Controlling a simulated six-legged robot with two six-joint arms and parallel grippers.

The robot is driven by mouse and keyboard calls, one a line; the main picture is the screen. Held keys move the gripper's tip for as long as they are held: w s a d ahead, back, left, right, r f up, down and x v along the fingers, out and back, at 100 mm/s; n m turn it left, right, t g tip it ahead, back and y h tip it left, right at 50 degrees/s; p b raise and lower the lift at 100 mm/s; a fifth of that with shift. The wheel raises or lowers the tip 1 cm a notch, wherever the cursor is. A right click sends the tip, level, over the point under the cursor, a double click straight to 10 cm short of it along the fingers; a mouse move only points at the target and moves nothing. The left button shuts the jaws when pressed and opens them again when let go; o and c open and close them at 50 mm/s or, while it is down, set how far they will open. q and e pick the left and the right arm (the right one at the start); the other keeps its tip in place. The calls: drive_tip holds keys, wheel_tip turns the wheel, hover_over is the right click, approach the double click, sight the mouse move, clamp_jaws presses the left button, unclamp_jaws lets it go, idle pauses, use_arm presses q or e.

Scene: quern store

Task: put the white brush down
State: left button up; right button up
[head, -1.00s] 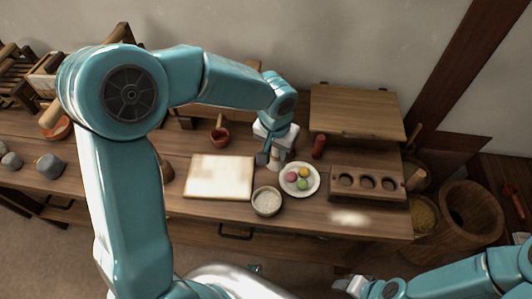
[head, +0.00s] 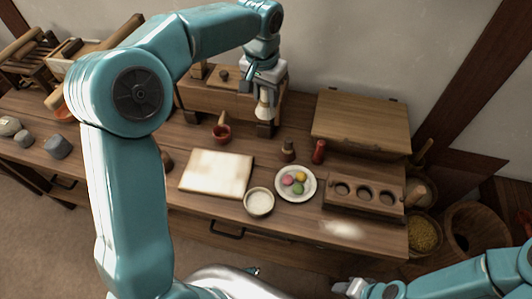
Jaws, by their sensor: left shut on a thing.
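My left gripper (head: 264,88) is at the back of the bench, in front of a wooden box. It is shut on the white brush (head: 264,107), which hangs upright below the fingers. The brush is just above or in front of a small dark wooden block (head: 265,129); I cannot tell whether they touch. The fingers partly hide the upper part of the brush. My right gripper (head: 350,287) is low at the bottom edge, away from the bench items, and its jaws are too small to read.
A pale board (head: 216,173), a white bowl (head: 259,202), a plate with coloured balls (head: 296,183) and a block with three holes (head: 363,191) stand on the bench.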

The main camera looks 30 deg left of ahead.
use_arm(q)
wheel_tip(320, 180, down, 20)
drive_tip(key=shift+w+a+r+b, duration=0.1)
drive_tip(key=shift+a+r+b, duration=0.05)
drive_tip(key=shift+b, duration=0.65)
drive_tip(key=shift+r, duration=0.1)
drive_tip(key=o, duration=0.9)
drive_tip(key=shift+f, duration=0.25)
drive_tip(key=shift+r, duration=0.1)
drive_tip(key=shift+r, duration=0.25)
drive_tip(key=r, duration=0.4)
drive_tip(key=s+r, duration=0.1)
drive_tip(key=r, duration=0.6)
drive_tip(key=shift+s+r+p, duration=0.25)
drive_tip(key=shift+r+p, duration=0.1)
